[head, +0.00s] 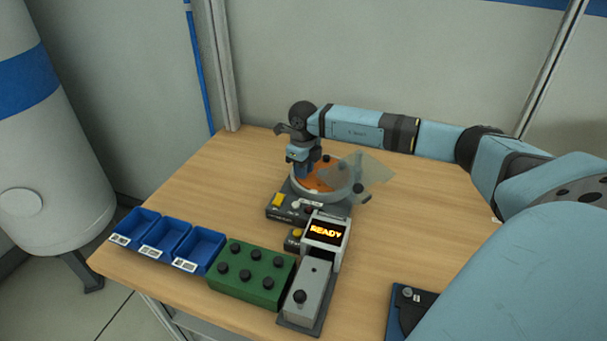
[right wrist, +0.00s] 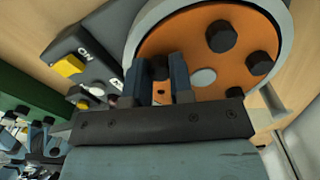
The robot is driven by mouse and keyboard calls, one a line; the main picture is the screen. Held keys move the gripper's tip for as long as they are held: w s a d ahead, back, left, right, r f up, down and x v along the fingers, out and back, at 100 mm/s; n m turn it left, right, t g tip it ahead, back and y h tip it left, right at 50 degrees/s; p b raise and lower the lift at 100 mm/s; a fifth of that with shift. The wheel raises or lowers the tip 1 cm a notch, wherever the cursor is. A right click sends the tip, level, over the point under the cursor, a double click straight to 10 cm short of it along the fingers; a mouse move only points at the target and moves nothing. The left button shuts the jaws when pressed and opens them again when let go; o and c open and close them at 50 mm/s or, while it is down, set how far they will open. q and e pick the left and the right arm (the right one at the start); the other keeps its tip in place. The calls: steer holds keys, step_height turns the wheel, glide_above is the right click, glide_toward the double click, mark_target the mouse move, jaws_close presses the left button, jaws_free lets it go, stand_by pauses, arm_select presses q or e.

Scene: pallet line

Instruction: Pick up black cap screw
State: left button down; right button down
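Several black cap screws (right wrist: 221,36) stand on the orange disc (right wrist: 200,55) of a round grey-rimmed feeder, which also shows in the head view (head: 322,183). My right gripper (right wrist: 160,70) reaches down over the left side of the disc, and it also shows in the head view (head: 302,168). Its two fingers are close together, with one black cap screw (right wrist: 160,69) between their tips. The fingers cover the sides of that screw, and whether it is off the disc cannot be told. My left gripper is not in view.
A clear tilted panel (head: 370,175) stands at the feeder's right. In front are a READY display (head: 326,231), a grey device (head: 307,285), a green block (head: 250,274) with black knobs, and blue bins (head: 166,237). The table's back left is clear.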

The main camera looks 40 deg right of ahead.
stand_by(0.3)
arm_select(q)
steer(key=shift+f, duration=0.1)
arm_select(e)
step_height(320, 180, up, 20)
stand_by(0.5)
stand_by(0.8)
